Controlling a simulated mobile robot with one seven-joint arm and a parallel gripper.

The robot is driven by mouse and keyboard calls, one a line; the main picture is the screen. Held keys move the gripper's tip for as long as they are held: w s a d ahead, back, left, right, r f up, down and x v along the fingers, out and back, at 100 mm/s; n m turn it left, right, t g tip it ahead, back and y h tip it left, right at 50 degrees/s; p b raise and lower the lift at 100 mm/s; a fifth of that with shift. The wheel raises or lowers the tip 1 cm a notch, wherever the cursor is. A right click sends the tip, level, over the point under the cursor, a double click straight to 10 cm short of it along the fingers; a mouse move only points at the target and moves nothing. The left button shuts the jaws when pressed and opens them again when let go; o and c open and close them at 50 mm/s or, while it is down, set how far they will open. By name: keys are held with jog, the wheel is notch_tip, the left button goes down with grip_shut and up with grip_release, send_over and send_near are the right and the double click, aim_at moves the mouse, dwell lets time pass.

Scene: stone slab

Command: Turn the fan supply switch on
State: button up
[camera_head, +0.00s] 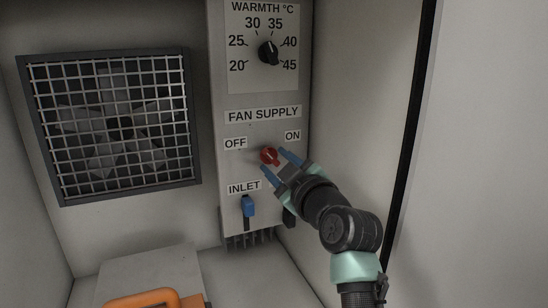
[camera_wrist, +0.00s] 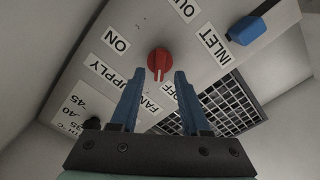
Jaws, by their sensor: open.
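The fan supply switch is a red rotary knob (camera_head: 269,156) on the grey control panel, below the FAN SUPPLY label, with OFF at its upper left and ON at its upper right. It also shows in the wrist view as a red knob (camera_wrist: 159,60), its narrow end appearing to point towards the OFF label. My gripper (camera_head: 275,162) is open, its blue fingers reaching in from the lower right close to the knob. In the wrist view my gripper (camera_wrist: 157,75) has a finger on either side of the knob's line; contact cannot be told.
A black warmth dial (camera_head: 268,52) is above, and a blue inlet lever (camera_head: 248,207) is below. A grey box with an orange handle (camera_head: 142,299) stands at lower left. The right side wall is close to my arm.

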jog(key=shift+x, duration=0.95)
jog(key=shift+c, duration=0.3)
grip_shut()
